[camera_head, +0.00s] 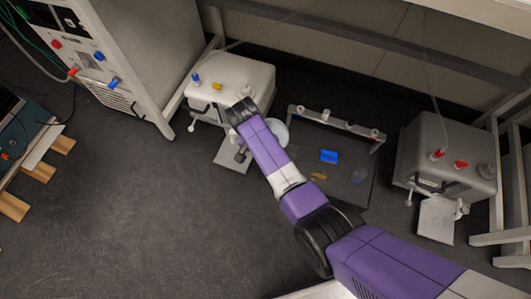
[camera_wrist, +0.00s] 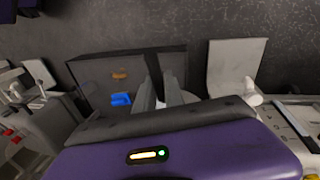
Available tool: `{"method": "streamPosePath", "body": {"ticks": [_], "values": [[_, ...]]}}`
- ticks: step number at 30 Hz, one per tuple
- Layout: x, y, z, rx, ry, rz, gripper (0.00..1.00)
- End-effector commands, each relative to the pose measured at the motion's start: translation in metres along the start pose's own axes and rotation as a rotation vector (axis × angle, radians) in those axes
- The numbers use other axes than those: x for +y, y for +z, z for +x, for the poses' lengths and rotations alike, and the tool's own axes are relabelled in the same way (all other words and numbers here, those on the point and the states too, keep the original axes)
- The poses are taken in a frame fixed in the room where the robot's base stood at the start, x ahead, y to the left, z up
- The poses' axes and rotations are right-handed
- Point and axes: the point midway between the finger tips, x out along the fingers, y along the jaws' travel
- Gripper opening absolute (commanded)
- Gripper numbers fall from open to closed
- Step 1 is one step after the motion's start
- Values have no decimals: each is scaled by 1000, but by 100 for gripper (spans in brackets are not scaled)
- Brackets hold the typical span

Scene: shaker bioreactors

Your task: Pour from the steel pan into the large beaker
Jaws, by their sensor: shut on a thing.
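My gripper (camera_wrist: 160,92) shows in the wrist view as two grey fingers close together, with a small pale patch between them. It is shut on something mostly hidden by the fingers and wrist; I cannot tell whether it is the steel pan. In the head view, my purple arm reaches toward the pale box on the left and hides the gripper. A pale round thing (camera_head: 281,132) shows partly behind the arm; whether it is the pan or the large beaker I cannot tell. No other vessel can be made out clearly.
A pale box with coloured caps (camera_head: 230,78) stands left, with a grey plate (camera_head: 232,155) before it. A similar box (camera_head: 455,160) stands right. A dark tray (camera_head: 345,190) between them holds a blue item (camera_head: 328,156) and a brown item (camera_head: 318,177). Open floor lies front left.

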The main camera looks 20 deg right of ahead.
Motion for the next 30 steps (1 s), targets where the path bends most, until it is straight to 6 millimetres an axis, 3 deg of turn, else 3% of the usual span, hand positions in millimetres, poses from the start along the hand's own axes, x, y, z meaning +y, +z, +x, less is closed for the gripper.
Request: {"method": "streamPosePath", "body": {"ticks": [30], "values": [[6, 2, 11, 13, -118, 9, 0]]}}
